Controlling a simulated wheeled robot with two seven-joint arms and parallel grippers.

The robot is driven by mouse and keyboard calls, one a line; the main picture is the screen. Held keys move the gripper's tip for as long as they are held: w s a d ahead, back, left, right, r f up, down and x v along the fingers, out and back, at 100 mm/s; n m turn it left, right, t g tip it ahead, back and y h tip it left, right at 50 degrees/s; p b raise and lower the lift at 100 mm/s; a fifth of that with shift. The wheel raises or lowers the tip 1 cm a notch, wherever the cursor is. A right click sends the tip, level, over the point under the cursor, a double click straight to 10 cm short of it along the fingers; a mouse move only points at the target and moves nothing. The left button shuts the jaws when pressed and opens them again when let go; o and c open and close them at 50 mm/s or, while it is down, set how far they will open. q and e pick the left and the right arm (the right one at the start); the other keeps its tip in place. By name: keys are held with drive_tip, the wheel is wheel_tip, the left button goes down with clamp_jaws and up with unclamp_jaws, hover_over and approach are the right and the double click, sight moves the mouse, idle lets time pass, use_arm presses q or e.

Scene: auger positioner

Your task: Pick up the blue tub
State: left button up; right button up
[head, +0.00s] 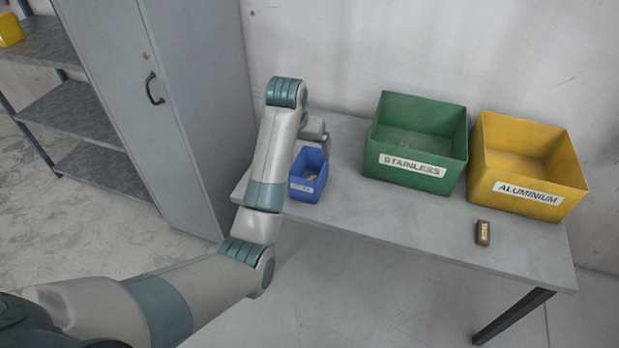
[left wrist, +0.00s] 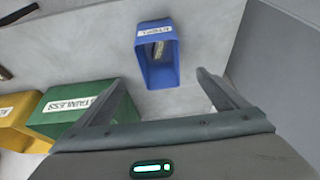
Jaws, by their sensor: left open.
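The blue tub (head: 308,184) stands upright near the left end of the grey table. It has a white label on its front and a small item inside. My left gripper (head: 326,146) is just behind and above the tub in the head view, partly hidden by my own arm. In the left wrist view the open, empty fingers (left wrist: 161,80) point toward the tub (left wrist: 164,72), which lies between and beyond the fingertips. I see no contact. My right gripper is in neither view.
A green bin (head: 420,120) labelled STAINLESS and a yellow bin (head: 520,150) labelled ALUMINIUM stand right of the tub. A small brown block (head: 482,233) lies in front of the yellow bin. A grey cabinet (head: 165,90) stands left of the table (head: 400,225), whose front middle is clear.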

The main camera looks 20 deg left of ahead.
use_arm(q)
drive_tip(key=shift+f, duration=0.1)
approach(312, 176)
drive_tip(key=x, duration=0.2)
drive_tip(key=shift+w+a+f, duration=0.1)
drive_tip(key=shift+f, duration=0.2)
idle(0.3)
drive_tip(key=shift+x, duration=2.6)
drive_tip(key=shift+f, duration=0.25)
drive_tip(key=shift+r, duration=0.1)
drive_tip(key=c, duration=1.2)
